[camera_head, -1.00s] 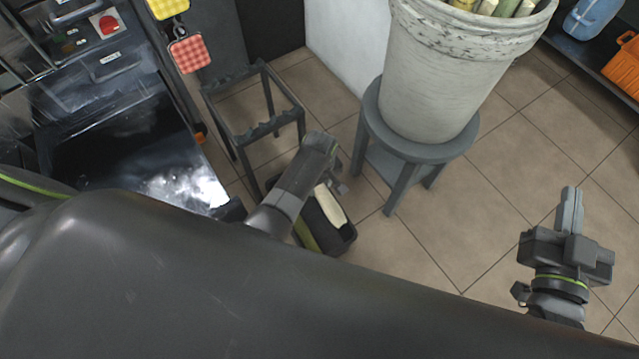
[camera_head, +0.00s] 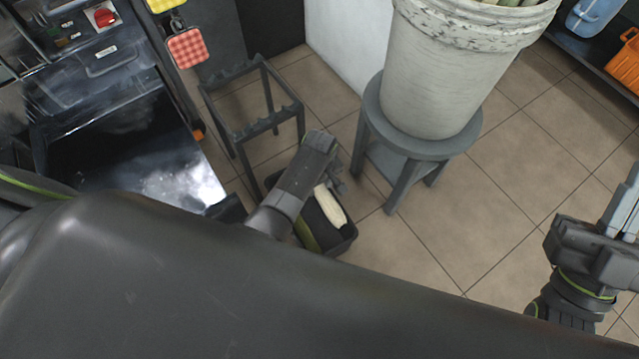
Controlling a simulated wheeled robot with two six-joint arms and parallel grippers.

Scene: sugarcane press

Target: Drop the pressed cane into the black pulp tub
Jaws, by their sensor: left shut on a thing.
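The black pulp tub (camera_head: 342,245) stands on the floor at the centre, partly hidden by my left arm. A pale, flattened piece of pressed cane (camera_head: 330,206) shows over the tub, its upper end at my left gripper (camera_head: 335,176). The gripper is shut on it, though its fingertips are mostly hidden. I cannot tell whether the cane touches the tub. A green strip (camera_head: 306,236) lies at the tub's left side. My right gripper (camera_head: 625,207) is at the right edge, partly cut off, away from the tub; its opening is unclear.
A white bucket (camera_head: 430,80) of cane stands on a grey round stool (camera_head: 402,150) right of the tub. A grey metal rack (camera_head: 252,128) stands behind the tub. A machine with a dark shiny tray (camera_head: 130,150) is at left.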

